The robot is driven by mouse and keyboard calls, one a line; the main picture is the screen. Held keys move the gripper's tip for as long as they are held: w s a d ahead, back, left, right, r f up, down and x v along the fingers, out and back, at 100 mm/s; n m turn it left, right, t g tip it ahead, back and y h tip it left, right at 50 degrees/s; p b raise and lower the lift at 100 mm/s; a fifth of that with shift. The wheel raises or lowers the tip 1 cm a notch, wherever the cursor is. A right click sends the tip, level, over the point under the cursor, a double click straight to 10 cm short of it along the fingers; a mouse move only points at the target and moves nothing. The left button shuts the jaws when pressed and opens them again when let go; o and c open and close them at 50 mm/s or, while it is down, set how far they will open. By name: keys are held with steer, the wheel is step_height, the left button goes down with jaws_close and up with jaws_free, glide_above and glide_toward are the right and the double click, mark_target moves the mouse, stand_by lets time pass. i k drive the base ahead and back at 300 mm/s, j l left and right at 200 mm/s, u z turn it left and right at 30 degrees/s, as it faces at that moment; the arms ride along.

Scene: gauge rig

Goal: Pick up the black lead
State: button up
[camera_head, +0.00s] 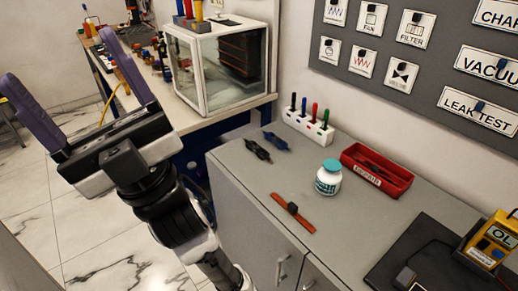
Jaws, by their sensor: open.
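A small black piece (257,149), which looks like a lead or clip, lies on the grey cabinet top (235,165) near its back left. A similar dark blue piece (276,141) lies just right of it. I cannot tell for sure which thing is the black lead. My gripper (56,56) is at the left, over the floor, well apart from the cabinet top. Its two purple fingers are spread wide with nothing between them.
The cabinet also holds a marker rack (308,127), a white jar (328,178), a red bin (377,170), an orange strap with a black block (293,210), a black mat (440,262) and a yellow meter (490,240). A glass-sided box (205,75) stands on the bench behind.

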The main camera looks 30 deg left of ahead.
mark_target(257, 149)
steer(key=i+j, duration=0.3)
steer(key=j, duration=0.15)
steer(key=i+j, duration=0.3)
steer(key=j, duration=0.15)
steer(key=i+j, duration=0.3)
steer(key=j, duration=0.15)
